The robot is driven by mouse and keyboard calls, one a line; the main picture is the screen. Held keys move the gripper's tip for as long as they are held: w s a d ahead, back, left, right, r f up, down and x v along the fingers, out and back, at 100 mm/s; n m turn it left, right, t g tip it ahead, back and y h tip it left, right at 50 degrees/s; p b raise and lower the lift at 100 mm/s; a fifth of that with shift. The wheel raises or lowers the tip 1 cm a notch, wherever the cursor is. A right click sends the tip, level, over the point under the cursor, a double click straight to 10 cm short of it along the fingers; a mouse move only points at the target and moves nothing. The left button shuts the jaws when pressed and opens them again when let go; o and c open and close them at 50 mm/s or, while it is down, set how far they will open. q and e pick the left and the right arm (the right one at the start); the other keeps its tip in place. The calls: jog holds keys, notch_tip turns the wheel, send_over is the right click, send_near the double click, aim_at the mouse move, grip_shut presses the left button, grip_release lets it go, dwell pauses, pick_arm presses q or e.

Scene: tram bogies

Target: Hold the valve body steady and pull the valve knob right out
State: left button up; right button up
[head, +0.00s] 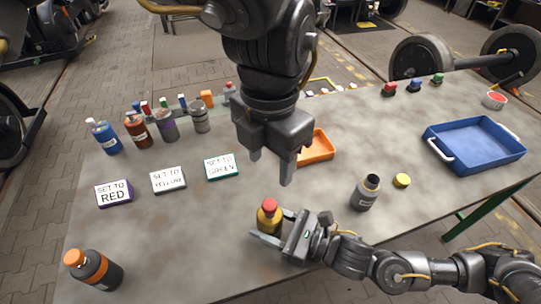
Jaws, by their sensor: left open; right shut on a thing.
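The valve body (268,219) is a brass-yellow piece standing near the front edge of the table, with a red valve knob (269,205) on top. My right gripper (273,238) comes in low from the right and is shut on the valve body, its fingers around the lower part. My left gripper (271,170) hangs above and behind the valve, pointing down with its fingers apart and empty. It is clear of the knob. The knob appears seated on the body.
An orange tray (318,147) is behind my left gripper; a blue tray (475,142) is far right. Signs and bottles stand left.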

aim_at(270, 203)
pick_arm(q)
jog(key=shift+f, duration=6)
jog(key=c, duration=1)
jog(key=shift+c, duration=0.2)
jog(key=shift+r, duration=1.5)
